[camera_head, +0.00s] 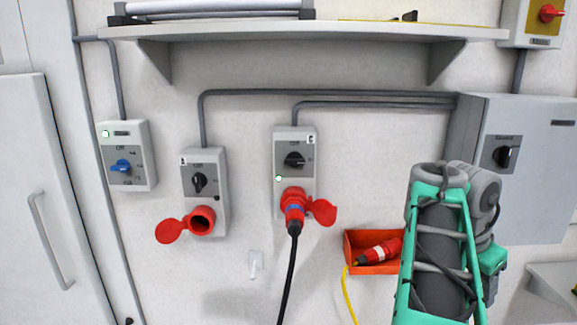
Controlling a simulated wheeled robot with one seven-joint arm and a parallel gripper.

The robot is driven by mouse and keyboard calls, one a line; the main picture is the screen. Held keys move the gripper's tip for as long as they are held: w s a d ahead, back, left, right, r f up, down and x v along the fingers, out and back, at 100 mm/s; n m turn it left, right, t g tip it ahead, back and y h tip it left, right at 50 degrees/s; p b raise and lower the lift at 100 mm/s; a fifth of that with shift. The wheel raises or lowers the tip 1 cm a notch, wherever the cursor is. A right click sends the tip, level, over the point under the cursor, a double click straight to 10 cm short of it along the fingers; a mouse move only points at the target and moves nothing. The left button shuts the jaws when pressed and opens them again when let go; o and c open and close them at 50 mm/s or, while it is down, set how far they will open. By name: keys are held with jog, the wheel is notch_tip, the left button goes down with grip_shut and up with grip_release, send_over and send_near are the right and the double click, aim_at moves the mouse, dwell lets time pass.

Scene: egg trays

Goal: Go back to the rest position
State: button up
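My arm (437,245), grey with teal bars and dark cables, stands upright at the right of the head view, in front of the wall. Its upper joint shows near the grey cabinet. My gripper is not visible in this view, so what it holds cannot be seen. A red plug (294,208) with a black cable sits in the socket of the middle switch box (294,145), whose green light is lit. The left socket (202,220) is empty with its red lid open.
A red-orange bin (358,268) holding another red plug (380,252) with a yellow cable is just left of my arm. A grey cabinet (535,150) is behind it at right. A shelf (310,31) spans the top. A white door (40,200) is at left.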

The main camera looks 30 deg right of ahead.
jog(key=w+a+f+n+t+y, duration=0.1)
jog(key=w+a+f+n, duration=0.25)
jog(key=a+f, duration=0.3)
jog(key=w+a+f+n+t+y, duration=0.1)
jog(key=w+a+f+n, duration=0.2)
jog(key=a+f+n, duration=0.35)
jog(key=w+a+f+n+t+y, duration=0.1)
jog(key=a+n, duration=0.3)
jog(key=a, duration=0.9)
jog(key=w+a+f+n+y, duration=0.1)
jog(key=w+a+n, duration=0.3)
jog(key=a, duration=0.9)
jog(key=shift+w+a+f+n+t+y, duration=0.2)
jog(key=shift+f+n+t+y, duration=0.1)
jog(key=shift+f+n+t, duration=0.15)
jog(key=shift+c, duration=0.4)
